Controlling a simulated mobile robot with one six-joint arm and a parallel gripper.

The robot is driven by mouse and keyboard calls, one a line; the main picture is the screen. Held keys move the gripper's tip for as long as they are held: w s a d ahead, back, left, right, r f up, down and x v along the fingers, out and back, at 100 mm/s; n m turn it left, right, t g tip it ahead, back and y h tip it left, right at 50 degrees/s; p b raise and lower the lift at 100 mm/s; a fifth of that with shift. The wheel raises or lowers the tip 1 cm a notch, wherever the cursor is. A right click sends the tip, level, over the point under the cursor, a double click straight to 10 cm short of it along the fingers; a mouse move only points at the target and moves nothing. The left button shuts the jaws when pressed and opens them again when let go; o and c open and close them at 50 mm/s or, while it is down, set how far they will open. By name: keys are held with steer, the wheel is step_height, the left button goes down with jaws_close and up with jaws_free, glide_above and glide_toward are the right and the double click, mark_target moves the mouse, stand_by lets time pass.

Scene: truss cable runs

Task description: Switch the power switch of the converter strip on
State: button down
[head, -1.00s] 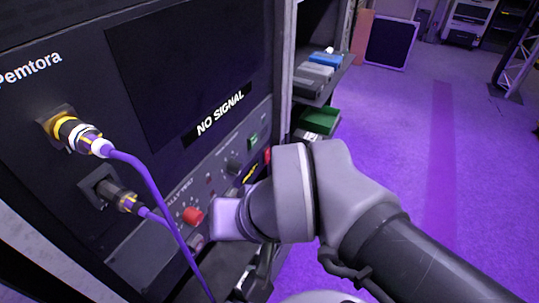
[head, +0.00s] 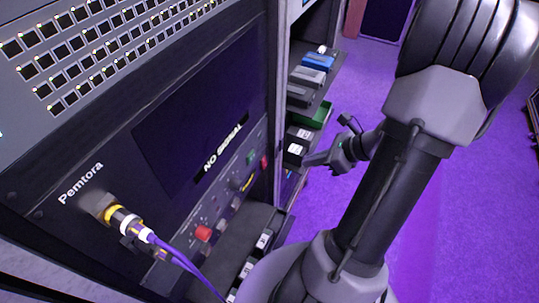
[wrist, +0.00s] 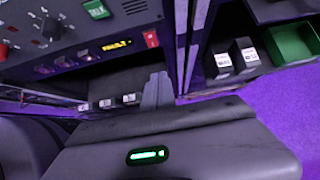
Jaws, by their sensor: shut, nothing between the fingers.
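A dark rack panel under a "NO SIGNAL" screen (head: 203,114) carries knobs and switches. In the wrist view this panel (wrist: 75,45) shows a green switch (wrist: 96,9), a red switch (wrist: 151,39) and an amber "FAULT" display (wrist: 116,44). I cannot tell which part is the converter strip or its power switch. My gripper (head: 309,161) is shut and empty, right of the panel, by the side shelves. In the wrist view its fingers (wrist: 158,88) point up below the red switch, apparently apart from it.
Labelled black boxes (wrist: 233,58) and a green tray (wrist: 292,44) sit on shelves at the right. Two purple cables run from plugs (head: 124,220) at the rack's lower left. A row of small labelled boxes (head: 264,239) lies below the panel. Purple floor is open at the right.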

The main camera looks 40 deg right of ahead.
mark_target(264, 162)
steer(key=w+a+r+b+x, duration=0.1)
steer(key=b+x, duration=0.3)
steer(key=x, duration=0.9)
steer(key=shift+w+r, duration=0.4)
steer(key=shift+w, duration=0.05)
